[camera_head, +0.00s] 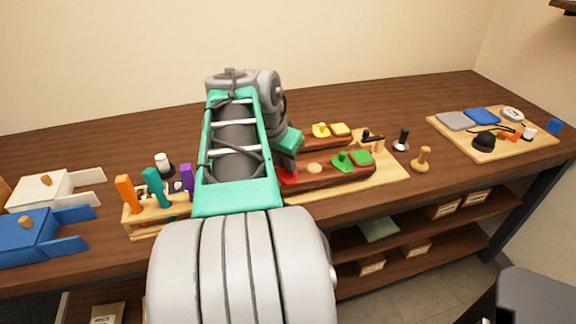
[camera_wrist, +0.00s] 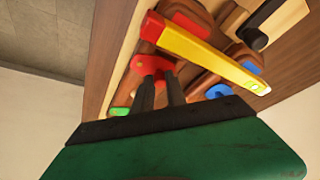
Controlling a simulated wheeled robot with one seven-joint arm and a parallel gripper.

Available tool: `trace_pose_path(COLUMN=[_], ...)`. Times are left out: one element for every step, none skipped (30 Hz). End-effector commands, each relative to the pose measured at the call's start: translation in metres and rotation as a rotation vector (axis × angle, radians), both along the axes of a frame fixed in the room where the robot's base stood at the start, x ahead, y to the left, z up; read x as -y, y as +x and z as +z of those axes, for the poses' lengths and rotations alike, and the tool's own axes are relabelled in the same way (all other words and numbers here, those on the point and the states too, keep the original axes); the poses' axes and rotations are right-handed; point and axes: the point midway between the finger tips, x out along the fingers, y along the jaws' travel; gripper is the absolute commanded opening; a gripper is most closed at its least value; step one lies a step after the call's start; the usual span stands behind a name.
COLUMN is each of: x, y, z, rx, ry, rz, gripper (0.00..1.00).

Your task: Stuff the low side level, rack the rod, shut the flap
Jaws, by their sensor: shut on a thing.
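My gripper (camera_wrist: 160,88) points down at the near brown saddle panel (camera_head: 325,179), its fingers closed on a red flap piece (camera_wrist: 152,65). In the head view my arm hides most of the grip; a bit of red (camera_head: 289,178) shows beside it. A yellow bar (camera_wrist: 205,57) with a red end lies across the panels in the wrist view. Farther along the near panel are a green knob piece (camera_head: 343,162) and green block (camera_head: 362,157). The far panel (camera_head: 320,142) has a yellow knob piece (camera_head: 321,130) and yellow block (camera_head: 340,129). Blue pieces (camera_wrist: 218,91) show in the wrist view.
A wooden rack (camera_head: 150,215) with orange, teal and purple handles stands left of my arm. White (camera_head: 52,190) and blue (camera_head: 35,240) boxes with open drawers are far left. A board (camera_head: 530,145) with pads and small parts is at right. A wooden peg (camera_head: 421,160) stands between.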

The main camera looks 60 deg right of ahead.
Motion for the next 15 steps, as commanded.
trace_pose_path(x=[-0.0007,-0.0010,-0.0013,-0.0015,-0.0015,-0.0017,-0.0019,-0.0020,-0.0021,-0.0022,-0.0022,-0.0023,-0.0023,-0.0023,-0.0023], y=[-0.0003,0.0000,0.0003,0.0005,0.0005,0.0005,0.0005,0.0006,0.0008,0.0009,0.0010,0.0010,0.0011,0.0011,0.0011], z=[-0.0020,-0.0018,-0.0016,-0.0015,-0.0014,-0.0013,-0.0011,-0.0011,-0.0010,-0.0009,-0.0010,-0.0009,-0.0008,-0.0008,-0.0008], rx=[0.000,0.000,0.000,0.000,0.000,-0.001,-0.001,-0.001,0.000,-0.001,-0.001,-0.001,0.000,-0.001,-0.001], ry=[0.001,0.001,0.001,0.001,0.002,0.002,0.002,0.002,0.002,0.003,0.003,0.003,0.003,0.003,0.003], rz=[0.016,0.026,0.039,0.047,0.053,0.059,0.064,0.067,0.071,0.073,0.075,0.076,0.077,0.078,0.078], gripper=[0.00,0.00,0.00,0.00,0.00,0.00,0.00,0.00,0.00,0.00,0.00,0.00,0.00,0.00,0.00])
